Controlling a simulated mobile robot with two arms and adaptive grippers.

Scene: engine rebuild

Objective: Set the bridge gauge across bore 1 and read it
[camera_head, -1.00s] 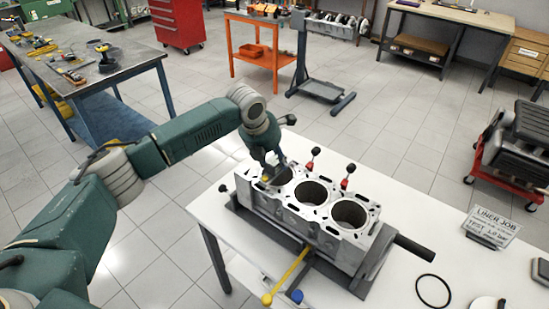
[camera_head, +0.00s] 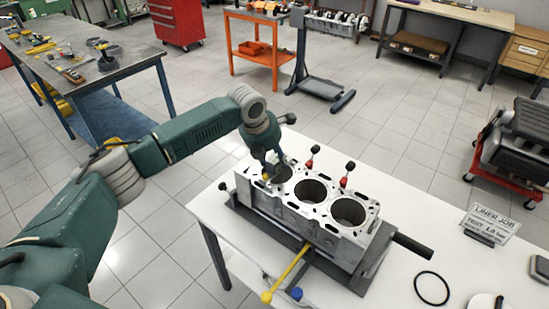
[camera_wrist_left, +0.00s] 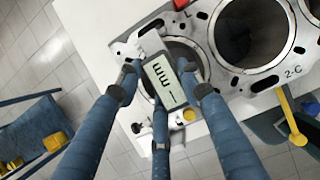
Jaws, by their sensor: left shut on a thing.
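The engine block (camera_head: 335,235) stands on the white table with three open bores in a row on its top face. My left gripper (camera_head: 271,168) is over the leftmost bore (camera_head: 281,175) in the head view. In the left wrist view its blue fingers (camera_wrist_left: 165,90) are shut around the bridge gauge (camera_wrist_left: 166,80), a grey body with a pale display. The display shows dark marks, too unclear to read surely. The gauge lies over part of a bore (camera_wrist_left: 185,52); whether its feet touch the deck cannot be told. My right gripper is not in view.
A yellow-handled bar (camera_head: 285,275) sticks out at the front. A black ring (camera_head: 432,288) and a liner job sign (camera_head: 490,223) are on the right of the table.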

